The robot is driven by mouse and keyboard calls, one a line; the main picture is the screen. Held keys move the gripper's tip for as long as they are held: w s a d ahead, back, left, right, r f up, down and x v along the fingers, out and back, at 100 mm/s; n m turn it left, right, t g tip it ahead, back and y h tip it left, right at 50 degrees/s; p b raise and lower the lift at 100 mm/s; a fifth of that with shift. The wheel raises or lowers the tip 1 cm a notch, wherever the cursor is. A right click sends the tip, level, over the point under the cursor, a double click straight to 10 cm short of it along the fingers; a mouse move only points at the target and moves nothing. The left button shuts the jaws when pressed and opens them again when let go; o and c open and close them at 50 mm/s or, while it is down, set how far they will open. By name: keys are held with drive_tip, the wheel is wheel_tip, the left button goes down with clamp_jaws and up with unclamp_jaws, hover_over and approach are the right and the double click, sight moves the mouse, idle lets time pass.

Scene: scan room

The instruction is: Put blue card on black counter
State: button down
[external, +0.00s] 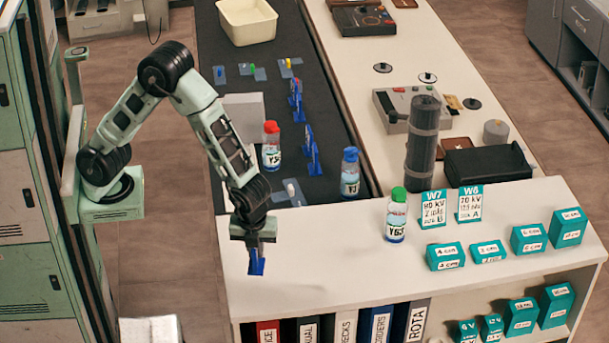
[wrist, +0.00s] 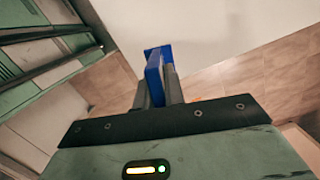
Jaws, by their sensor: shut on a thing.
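My gripper (external: 254,240) points down above the front left part of the white counter top (external: 330,250). It is shut on a blue card (external: 257,263), which hangs below the fingers. In the wrist view, the blue card (wrist: 153,68) stands out beyond the gripper's fingers (wrist: 160,88), with white surface ahead of it. I cannot tell whether its lower end touches the white top. The black counter (external: 228,45) is a long dark strip running away behind the white top, to the right of my arm.
On the black counter are blue pieces (external: 312,152), a red-capped bottle (external: 271,147), a blue-capped bottle (external: 350,173), small flat items and a cream bin (external: 247,20). A green-capped bottle (external: 396,216) and teal boxes (external: 487,251) stand on the white top. Lockers (external: 35,210) flank the left.

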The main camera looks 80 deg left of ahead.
drive_tip(key=shift+r, duration=0.35)
drive_tip(key=w+a+f+n+b, duration=0.1)
drive_tip(key=w+a+f+b, duration=0.2)
drive_tip(key=w+a, duration=0.7)
drive_tip(key=w+a+f+b, duration=0.3)
drive_tip(key=w+a+b, duration=0.1)
drive_tip(key=w+a, duration=0.65)
drive_tip(key=w+a+f+n+b, duration=0.1)
drive_tip(key=a+f+b, duration=0.1)
drive_tip(key=a, duration=1.3)
drive_tip(key=w+a+f+n+b, duration=0.1)
drive_tip(key=w+a+f+b, duration=0.1)
drive_tip(key=a, duration=1.3)
drive_tip(key=shift+s+f+p, duration=0.2)
drive_tip(key=shift+f+p, duration=0.7)
drive_tip(key=shift+f, duration=4)
drive_tip(key=shift+f, duration=0.1)
